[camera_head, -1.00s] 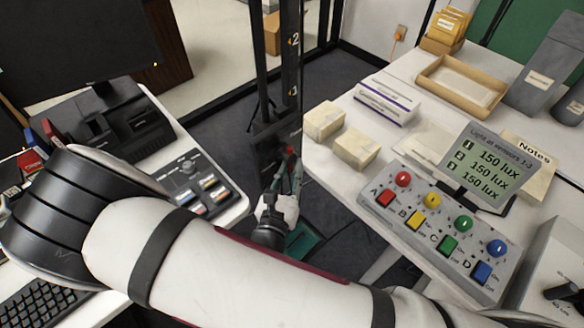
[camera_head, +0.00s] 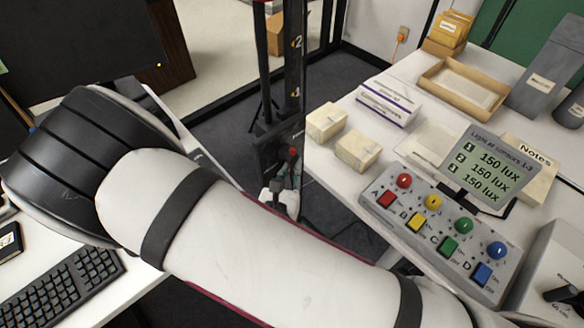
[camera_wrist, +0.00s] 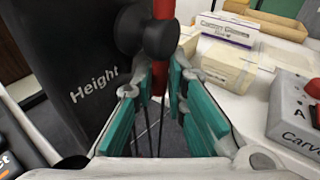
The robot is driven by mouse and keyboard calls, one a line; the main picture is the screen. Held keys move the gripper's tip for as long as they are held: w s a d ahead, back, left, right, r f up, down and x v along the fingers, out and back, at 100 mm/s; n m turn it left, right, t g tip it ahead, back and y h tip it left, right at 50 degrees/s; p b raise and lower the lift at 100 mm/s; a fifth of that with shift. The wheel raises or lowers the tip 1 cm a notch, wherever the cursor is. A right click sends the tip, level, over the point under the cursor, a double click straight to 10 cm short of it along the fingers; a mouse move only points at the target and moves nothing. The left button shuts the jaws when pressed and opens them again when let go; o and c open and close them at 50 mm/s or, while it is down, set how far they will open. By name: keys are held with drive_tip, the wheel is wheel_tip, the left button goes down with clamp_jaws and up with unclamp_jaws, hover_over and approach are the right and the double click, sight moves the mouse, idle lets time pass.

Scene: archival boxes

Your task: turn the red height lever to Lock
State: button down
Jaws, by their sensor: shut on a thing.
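The red height lever (camera_wrist: 162,9) stands near upright in the wrist view, passing behind a black round knob or pivot (camera_wrist: 160,38). Its lower red part shows between the tips of my gripper (camera_wrist: 159,82), whose teal pads are closed on it. The dark housing beside it (camera_wrist: 78,95) carries the word "Height"; I cannot read a Lock mark. In the head view the lever's red end (camera_head: 292,151) shows small on the black column (camera_head: 293,85). My gripper (camera_head: 283,187) is just below it, partly hidden behind my forearm.
A desk with a keyboard (camera_head: 65,295) is on the left. Dark floor (camera_head: 222,137) lies between them.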

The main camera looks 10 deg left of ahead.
drive_tip(key=shift+s+d+g, duration=0.1)
drive_tip(key=shift+s+g, duration=0.15)
drive_tip(key=shift+g, duration=0.25)
drive_tip(key=c, duration=1.9)
unclamp_jaws()
drive_tip(key=d+v, duration=0.1)
drive_tip(key=v, duration=1.1)
drive_tip(key=shift+a, duration=0.5)
